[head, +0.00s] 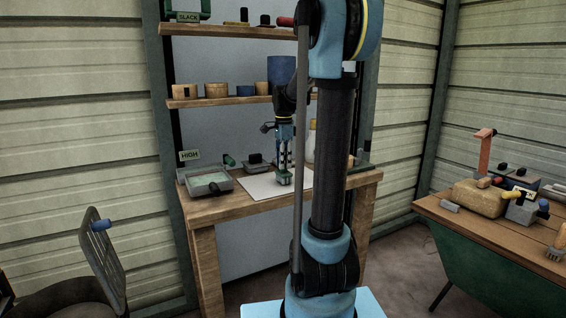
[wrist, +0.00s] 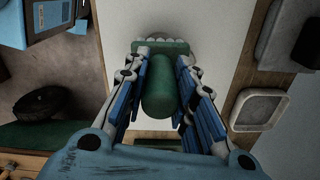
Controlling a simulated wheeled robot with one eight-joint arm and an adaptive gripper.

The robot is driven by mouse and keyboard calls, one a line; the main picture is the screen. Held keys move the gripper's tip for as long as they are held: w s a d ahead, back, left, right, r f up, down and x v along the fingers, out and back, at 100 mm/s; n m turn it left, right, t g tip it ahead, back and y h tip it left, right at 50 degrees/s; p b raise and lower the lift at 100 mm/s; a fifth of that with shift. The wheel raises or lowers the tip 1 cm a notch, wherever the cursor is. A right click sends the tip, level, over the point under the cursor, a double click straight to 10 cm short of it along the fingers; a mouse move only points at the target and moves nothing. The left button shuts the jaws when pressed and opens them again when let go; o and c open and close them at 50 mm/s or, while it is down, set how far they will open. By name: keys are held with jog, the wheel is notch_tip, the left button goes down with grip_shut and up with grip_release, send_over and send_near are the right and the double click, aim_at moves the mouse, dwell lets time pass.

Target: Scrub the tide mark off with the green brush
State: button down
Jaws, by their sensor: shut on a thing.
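My gripper (head: 284,160) is shut on the green brush (head: 284,179), low over the white board on the bench. In the wrist view, the brush's rounded green handle (wrist: 160,85) is between the blue fingers of my gripper (wrist: 163,95). Its wider green head and pale bristle tufts (wrist: 165,42) show toward the top. The white board (head: 262,187) lies flat. A faint grey patch (wrist: 170,22) shows on the board by the bristles, perhaps the tide mark or a shadow. I cannot tell whether the bristles touch the board.
A grey tray with pale green contents (head: 190,183) stands left of the board, below the HIGH sign (head: 189,155). A dark block (head: 256,161) and a green-handled item (head: 229,160) sit behind. A loaded side table (head: 480,225) stands right.

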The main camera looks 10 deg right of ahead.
jog(key=shift+f, duration=0.45)
dwell(0.7)
jog(key=shift+w, duration=0.15)
jog(key=shift+w+a+r, duration=0.1)
jog(key=shift+w+a, duration=0.2)
jog(key=shift+w, duration=0.6)
jog(key=shift+w+a, duration=0.3)
jog(key=shift+w, duration=0.6)
jog(key=shift+s, duration=0.15)
jog(key=shift+s+d, duration=0.3)
jog(key=shift+s, duration=0.65)
jog(key=shift+s+d, duration=0.3)
jog(key=shift+s, duration=0.6)
jog(key=shift+f, duration=0.2)
jog(key=shift+w, duration=0.1)
jog(key=shift+w+a+r, duration=0.1)
jog(key=shift+w+a, duration=0.1)
jog(key=shift+w, duration=0.45)
jog(key=shift+w+a, duration=0.25)
jog(key=shift+w, duration=0.35)
jog(key=shift+w+a+r, duration=0.1)
jog(key=shift+w+a, duration=0.1)
jog(key=shift+w, duration=0.45)
jog(key=shift+s+f, duration=0.1)
jog(key=shift+s, duration=0.05)
